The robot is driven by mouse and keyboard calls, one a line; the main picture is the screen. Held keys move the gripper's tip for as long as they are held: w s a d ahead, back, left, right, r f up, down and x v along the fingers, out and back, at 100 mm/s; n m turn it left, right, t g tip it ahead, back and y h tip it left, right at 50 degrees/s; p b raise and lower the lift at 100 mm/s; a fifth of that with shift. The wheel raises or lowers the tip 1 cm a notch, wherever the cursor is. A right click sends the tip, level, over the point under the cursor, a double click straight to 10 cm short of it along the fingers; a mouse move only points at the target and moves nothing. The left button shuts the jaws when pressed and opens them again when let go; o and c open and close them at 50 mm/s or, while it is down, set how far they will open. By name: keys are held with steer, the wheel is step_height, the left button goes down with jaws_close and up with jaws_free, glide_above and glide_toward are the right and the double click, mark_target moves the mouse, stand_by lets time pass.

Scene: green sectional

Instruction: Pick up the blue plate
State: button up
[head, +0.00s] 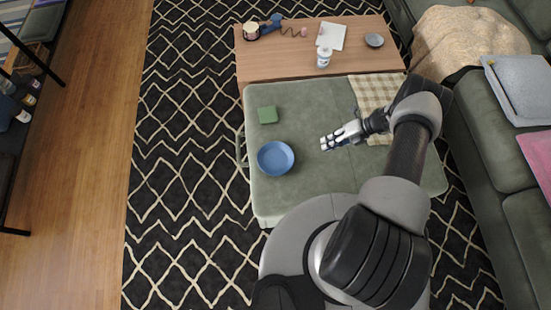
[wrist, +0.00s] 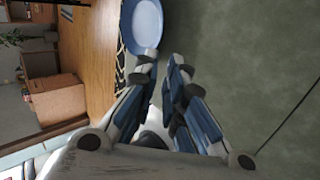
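The blue plate (head: 276,158) is round and lies on the green ottoman (head: 300,190), close to its left edge. In the wrist view the plate (wrist: 147,22) shows at the top, cut off by the frame edge, just beyond my left finger. My gripper (head: 326,143) is over the ottoman, to the right of the plate and apart from it. In the wrist view my gripper (wrist: 160,68) has its two fingers parted by a narrow gap with nothing between them.
Behind stands a wooden table (head: 275,65) with a white jar (head: 323,58), a small grey bowl (head: 374,40) and papers. A green sofa (head: 480,130) stands to the right.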

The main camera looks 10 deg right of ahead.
mark_target(292, 158)
steer(key=b+x, duration=0.3)
steer(key=x, duration=1.4)
steer(key=shift+s+a+r, duration=0.1)
steer(key=shift+a, duration=0.05)
steer(key=shift+c, duration=0.2)
jaws_close()
